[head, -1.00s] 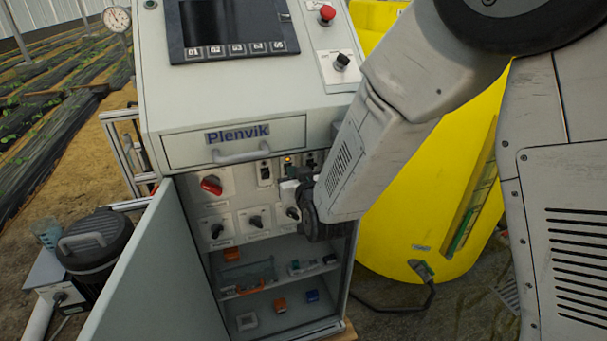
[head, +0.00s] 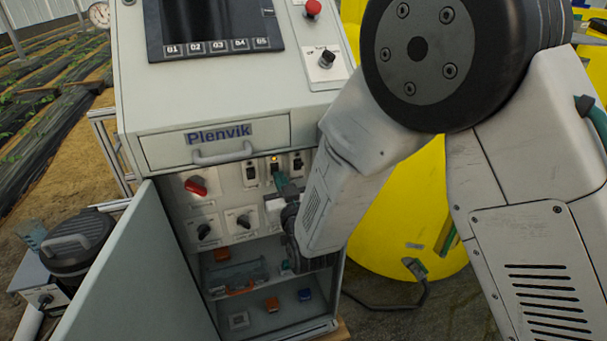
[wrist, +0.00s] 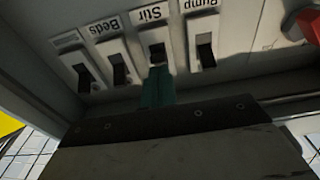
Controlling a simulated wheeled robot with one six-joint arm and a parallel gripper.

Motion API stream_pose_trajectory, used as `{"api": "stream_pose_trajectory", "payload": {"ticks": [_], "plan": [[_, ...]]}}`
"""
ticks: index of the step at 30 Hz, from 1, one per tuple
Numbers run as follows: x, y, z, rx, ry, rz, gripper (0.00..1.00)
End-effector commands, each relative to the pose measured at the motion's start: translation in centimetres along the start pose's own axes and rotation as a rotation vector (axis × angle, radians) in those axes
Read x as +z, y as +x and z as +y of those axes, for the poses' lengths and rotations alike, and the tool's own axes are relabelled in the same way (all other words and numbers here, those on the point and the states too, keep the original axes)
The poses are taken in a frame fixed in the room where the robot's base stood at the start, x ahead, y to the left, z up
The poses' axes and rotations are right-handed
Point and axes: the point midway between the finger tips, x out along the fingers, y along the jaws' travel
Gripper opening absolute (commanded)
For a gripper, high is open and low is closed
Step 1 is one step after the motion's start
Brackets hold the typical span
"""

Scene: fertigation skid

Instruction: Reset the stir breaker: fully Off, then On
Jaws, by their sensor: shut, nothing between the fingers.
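The Stir breaker (wrist: 157,55) is a dark toggle on a pale plate, its label upside down in the wrist view. My gripper (wrist: 157,88) has teal fingers, shut and empty, with the tips right at the edge of the Stir toggle. I cannot tell whether they touch it, or which way the toggle is set. In the head view my gripper (head: 281,180) reaches in from the right.
The Pump breaker (wrist: 205,50) and Beds breaker (wrist: 119,69) flank Stir closely. A red rotary switch (head: 196,186) and black knobs (head: 244,221) are nearby. The drawer handle (head: 222,155) juts out above. The open cabinet door (head: 150,265) stands at left, a yellow tank (head: 390,240) at right.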

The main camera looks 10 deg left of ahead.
Motion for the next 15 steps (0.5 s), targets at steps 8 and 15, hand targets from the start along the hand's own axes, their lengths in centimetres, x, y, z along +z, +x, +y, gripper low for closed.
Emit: {"api": "stream_pose_trajectory", "payload": {"ticks": [8,15], "plan": [[0.2,0.0,-0.3,-0.003,0.000,-0.001,0.00],[-1.5,-0.5,0.0,-0.001,0.001,0.002,0.00]]}}
